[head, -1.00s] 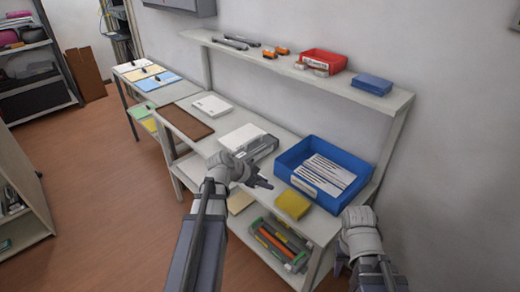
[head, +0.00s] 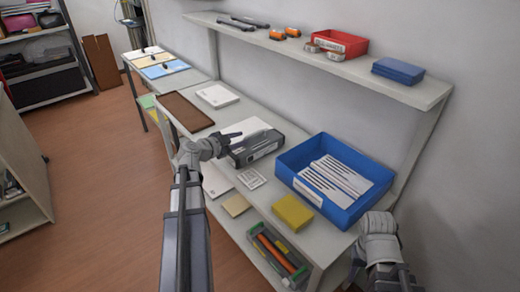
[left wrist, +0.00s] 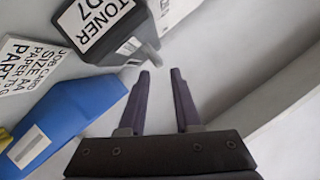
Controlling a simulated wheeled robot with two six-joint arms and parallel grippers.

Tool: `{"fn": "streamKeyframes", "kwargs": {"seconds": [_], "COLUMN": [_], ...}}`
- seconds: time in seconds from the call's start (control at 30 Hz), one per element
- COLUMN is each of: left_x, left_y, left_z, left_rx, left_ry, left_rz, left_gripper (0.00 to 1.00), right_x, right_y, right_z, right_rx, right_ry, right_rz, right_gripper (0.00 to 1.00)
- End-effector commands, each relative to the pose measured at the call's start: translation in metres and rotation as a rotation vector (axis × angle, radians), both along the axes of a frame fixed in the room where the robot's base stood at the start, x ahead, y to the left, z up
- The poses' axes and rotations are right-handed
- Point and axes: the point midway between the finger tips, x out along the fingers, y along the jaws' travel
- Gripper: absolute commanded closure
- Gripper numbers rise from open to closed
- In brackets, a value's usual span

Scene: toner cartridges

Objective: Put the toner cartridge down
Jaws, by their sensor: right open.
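The toner cartridge (head: 258,146) is a dark grey box with a pale label, on the workbench left of the blue bin in the head view. In the left wrist view the cartridge (left wrist: 112,32) shows a white label reading "TONER" at upper left, beyond the fingertips. My left gripper (head: 232,138) is at the cartridge's left end in the head view. In the left wrist view its fingers (left wrist: 160,72) are apart with nothing between them, clear of the cartridge. My right gripper (head: 378,222) is open at the bench's right front corner, its fingertips hard to make out.
The blue bin (head: 284,178) holds white cards. A yellow block (head: 292,212) and a small white card (head: 252,179) lie near the front edge. A brown tray (head: 185,111) is at the left. A shelf (head: 425,92) overhangs the back.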

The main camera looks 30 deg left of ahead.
Motion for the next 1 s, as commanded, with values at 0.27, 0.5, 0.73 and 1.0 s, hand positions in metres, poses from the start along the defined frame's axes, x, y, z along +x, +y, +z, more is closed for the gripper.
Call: {"fn": "streamKeyframes", "kwargs": {"seconds": [0.27, 0.5, 0.73, 1.0], "left_x": [0.021, 0.028, 0.055, 0.075], "left_y": [-0.004, -0.006, -0.012, -0.017], "left_z": [-0.007, -0.008, -0.015, -0.021], "left_rx": [0.0, 0.0, 0.0, -0.001], "left_ry": [0.0, 0.001, 0.002, 0.001], "left_rz": [-0.002, -0.002, -0.004, -0.001], "left_gripper": [0.68, 0.68, 0.68, 0.68], "right_x": [0.0, 0.0, 0.0, 0.0], "right_y": [0.0, 0.0, 0.0, 0.0], "right_z": [-0.007, -0.008, -0.015, -0.021], "right_rx": [0.0, 0.0, 0.0, 0.0], "right_ry": [0.0, 0.0, 0.0, 0.0], "right_rz": [0.0, 0.0, 0.0, 0.0], "right_gripper": [0.5, 0.5, 0.5, 0.5]}}
